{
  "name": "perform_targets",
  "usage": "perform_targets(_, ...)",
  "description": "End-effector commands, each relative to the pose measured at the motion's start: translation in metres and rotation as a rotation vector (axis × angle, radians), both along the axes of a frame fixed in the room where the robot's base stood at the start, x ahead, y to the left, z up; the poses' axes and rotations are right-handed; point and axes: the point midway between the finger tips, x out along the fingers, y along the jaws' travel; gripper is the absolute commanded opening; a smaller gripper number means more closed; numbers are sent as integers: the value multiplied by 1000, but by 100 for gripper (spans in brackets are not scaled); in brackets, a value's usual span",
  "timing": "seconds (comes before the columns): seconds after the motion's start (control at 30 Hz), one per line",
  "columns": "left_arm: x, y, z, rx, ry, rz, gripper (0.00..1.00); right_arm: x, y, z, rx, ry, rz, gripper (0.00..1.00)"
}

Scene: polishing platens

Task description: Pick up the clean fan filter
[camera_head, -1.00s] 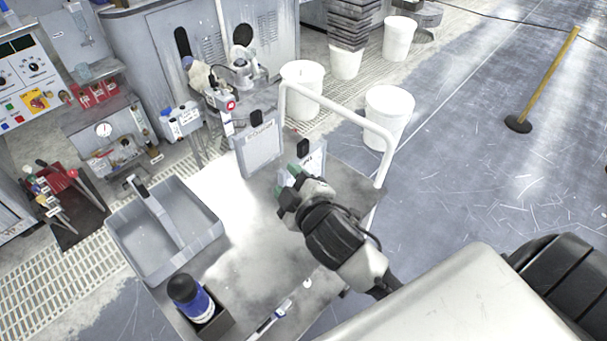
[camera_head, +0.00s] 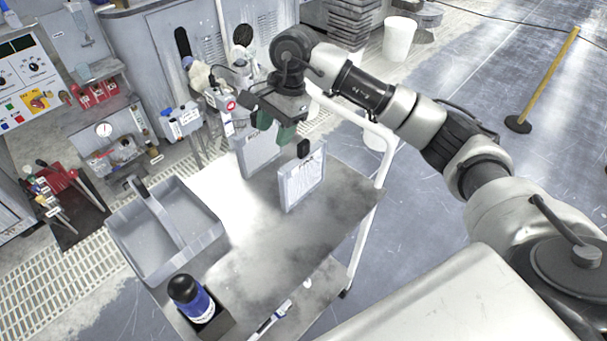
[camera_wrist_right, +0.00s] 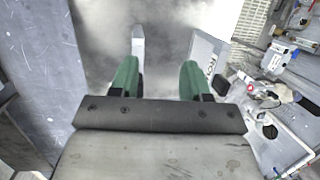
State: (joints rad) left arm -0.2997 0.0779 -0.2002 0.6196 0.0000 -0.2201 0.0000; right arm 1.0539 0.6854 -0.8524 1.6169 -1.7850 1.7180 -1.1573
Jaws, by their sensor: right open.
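Two flat grey filter panels stand upright on the cart top in the head view. The farther panel (camera_head: 258,160) is partly hidden by my right gripper (camera_head: 274,128), which hangs just above it. The nearer panel (camera_head: 303,182) stands a little to the right, with a black tab on its top edge. The labels are too small to tell now which one is the clean fan filter. The right gripper is open and empty, with green fingertips.
A grey divided tray (camera_head: 128,228) and a blue bottle with a black cap (camera_head: 190,297) are on the left and front of the cart (camera_head: 250,245). The cart's white handle (camera_head: 385,158) rises at the right. A grey machine (camera_head: 155,60) stands behind.

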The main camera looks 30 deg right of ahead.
Motion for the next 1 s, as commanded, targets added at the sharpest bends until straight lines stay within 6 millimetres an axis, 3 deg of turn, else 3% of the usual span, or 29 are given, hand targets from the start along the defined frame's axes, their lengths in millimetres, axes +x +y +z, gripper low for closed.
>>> perform_targets(0.03, 0, 0, 0, 0, 0, 0, 59, 4, -21, 8, -89, 2, -4, 47)
perform_targets(0.1, 0, 0, 0, 0, 0, -1, 59, 6, -42, 16, -184, 14, -6, 47)
perform_targets(0.23, 0, 0, 1, 0, 0, -1, 59, 5, -62, 20, -272, 36, -11, 47)
perform_targets(0.5, 0, 2, 11, 2, 0, -2, 59, 4, -65, -19, -283, 43, -11, 47)
perform_targets(0.67, 0, 2, 14, 2, 0, -2, 59, 4, -64, -32, -281, 40, -10, 47)
perform_targets(1.0, 0, 2, 36, 2, 0, -1, 59, 2, -65, -75, -278, 41, -12, 47)
